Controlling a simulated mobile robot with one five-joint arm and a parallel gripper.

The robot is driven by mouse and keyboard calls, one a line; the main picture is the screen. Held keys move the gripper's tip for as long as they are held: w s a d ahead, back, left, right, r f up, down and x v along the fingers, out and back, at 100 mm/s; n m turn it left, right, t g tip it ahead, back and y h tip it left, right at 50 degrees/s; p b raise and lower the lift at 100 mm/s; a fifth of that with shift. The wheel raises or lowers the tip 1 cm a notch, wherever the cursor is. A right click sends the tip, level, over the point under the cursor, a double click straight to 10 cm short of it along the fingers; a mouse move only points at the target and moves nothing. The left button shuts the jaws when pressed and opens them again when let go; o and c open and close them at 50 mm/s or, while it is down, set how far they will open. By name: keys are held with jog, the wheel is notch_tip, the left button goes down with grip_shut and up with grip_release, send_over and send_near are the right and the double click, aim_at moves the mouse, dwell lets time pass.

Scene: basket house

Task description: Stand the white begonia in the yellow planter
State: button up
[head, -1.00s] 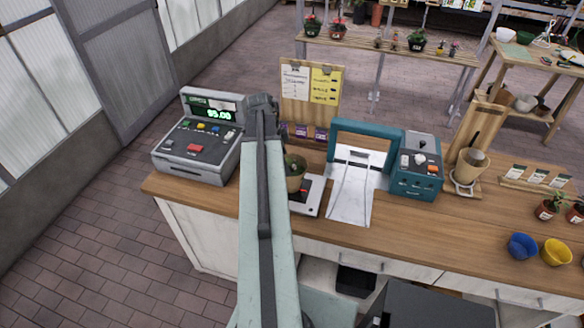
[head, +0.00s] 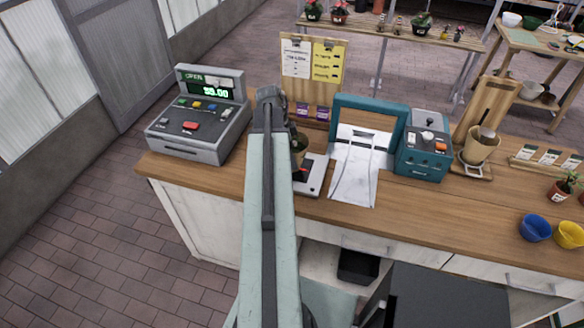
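The yellow planter (head: 570,235) is a small bowl-like pot on the counter at the far right, partly cut by the picture's edge. A blue planter (head: 535,228) stands beside it. I cannot pick out the white begonia for sure. A tan pot with some green (head: 299,154) shows at the scale, just right of my arm and partly hidden by it. A potted plant with green leaves (head: 562,187) stands at the right of the counter; no white flower can be made out. My gripper (head: 270,97) is at the arm's far end, over the counter; its fingers are hidden.
A grey cash register (head: 198,118) stands left of my arm. A small scale (head: 312,178), a white sloped tray (head: 355,172) and a teal machine (head: 422,155) stand to the right. A tan cup (head: 480,147) sits farther right. The counter's front right (head: 440,215) is clear.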

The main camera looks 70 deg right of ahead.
jog(key=shift+r, duration=0.1)
jog(key=shift+c, duration=0.3)
jog(key=shift+r, duration=0.1)
jog(key=c, duration=1.7)
